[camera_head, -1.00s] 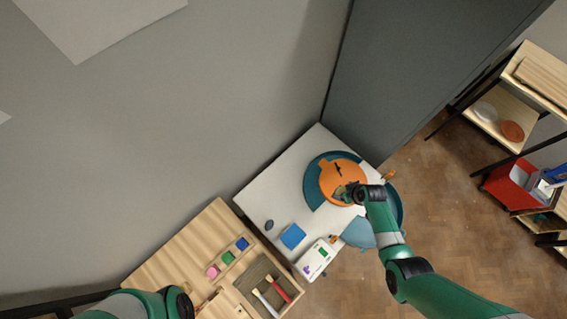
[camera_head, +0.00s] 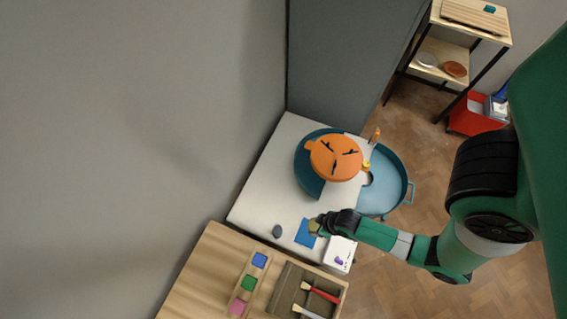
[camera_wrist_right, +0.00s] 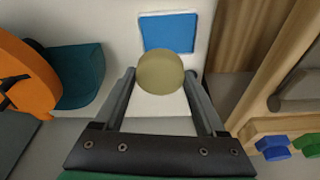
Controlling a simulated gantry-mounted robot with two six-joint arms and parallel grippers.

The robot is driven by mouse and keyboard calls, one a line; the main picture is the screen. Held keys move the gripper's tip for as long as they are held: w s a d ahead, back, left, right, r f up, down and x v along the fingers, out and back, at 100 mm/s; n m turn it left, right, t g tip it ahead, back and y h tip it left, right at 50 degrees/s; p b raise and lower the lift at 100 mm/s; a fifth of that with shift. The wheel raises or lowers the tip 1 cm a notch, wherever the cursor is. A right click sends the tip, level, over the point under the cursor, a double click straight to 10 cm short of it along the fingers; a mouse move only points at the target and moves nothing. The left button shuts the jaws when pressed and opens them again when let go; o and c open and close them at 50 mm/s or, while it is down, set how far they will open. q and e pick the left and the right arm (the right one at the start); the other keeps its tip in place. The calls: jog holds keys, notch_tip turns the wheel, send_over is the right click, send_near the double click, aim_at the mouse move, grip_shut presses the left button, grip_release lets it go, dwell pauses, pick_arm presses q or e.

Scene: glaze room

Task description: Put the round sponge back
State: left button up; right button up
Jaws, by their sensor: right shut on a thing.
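The round sponge (camera_wrist_right: 160,73) is a dull olive-yellow disc. My right gripper (camera_wrist_right: 161,85) is shut on it, with a finger on each side. In the head view the sponge (camera_head: 314,226) shows at the tip of my right gripper (camera_head: 322,224), near the blue square (camera_head: 304,238). In the right wrist view the blue square (camera_wrist_right: 169,33) lies on the white surface just beyond the sponge. The sponge appears to be above the surface; the exact gap cannot be told. My left gripper is not in view.
An orange wheel (camera_head: 335,157) in a teal basin (camera_head: 307,178) stands at the back of the white table (camera_head: 262,187). A wooden bench (camera_head: 197,275) holds coloured blocks and a brush tray (camera_head: 286,289).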

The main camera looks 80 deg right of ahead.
jog(key=shift+s, duration=0.15)
jog(key=w+d+f+b, duration=0.1)
jog(key=w+f+b, duration=0.1)
jog(key=w+f, duration=0.1)
jog(key=w+d+f+b, duration=0.2)
jog(key=w+f, duration=0.1)
jog(key=w, duration=0.1)
jog(key=w+d+f+b, duration=0.2)
jog(key=w, duration=0.2)
jog(key=shift+w+f, duration=0.25)
jog(key=shift+f, duration=0.15)
jog(key=shift+w+d+f+b, duration=0.25)
jog(key=shift+w+b, duration=0.05)
jog(key=shift+w, duration=0.1)
jog(key=shift+b+x, duration=1.1)
jog(key=shift+x, duration=0.75)
jog(key=shift+s+f, duration=0.15)
